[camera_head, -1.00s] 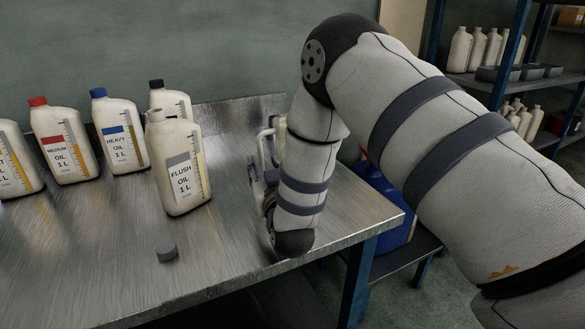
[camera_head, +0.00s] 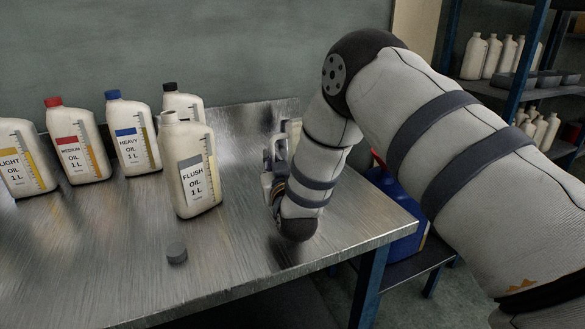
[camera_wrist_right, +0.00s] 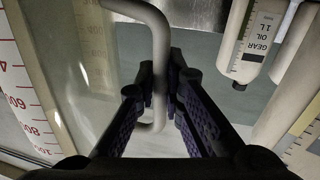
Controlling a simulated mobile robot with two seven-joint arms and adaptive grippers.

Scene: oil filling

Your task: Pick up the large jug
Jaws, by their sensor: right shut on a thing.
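The large jug (camera_wrist_right: 95,50) shows in the right wrist view at the left as a clear-walled body with red scale marks and a pale looped handle (camera_wrist_right: 158,40). My right gripper (camera_wrist_right: 160,90) is shut on that handle, with its dark fingers on either side of it. My left gripper is not in view.
On the metal bench (camera_head: 230,255) stand the open flush oil bottle (camera_head: 193,170), heavy oil (camera_head: 133,140), medium oil (camera_head: 77,142) and light oil (camera_head: 22,160). A loose grey cap (camera_head: 177,253) lies in front. A gear oil bottle (camera_wrist_right: 258,35) shows in the wrist view. A blue container (camera_head: 395,205) is beyond the bench's right edge.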

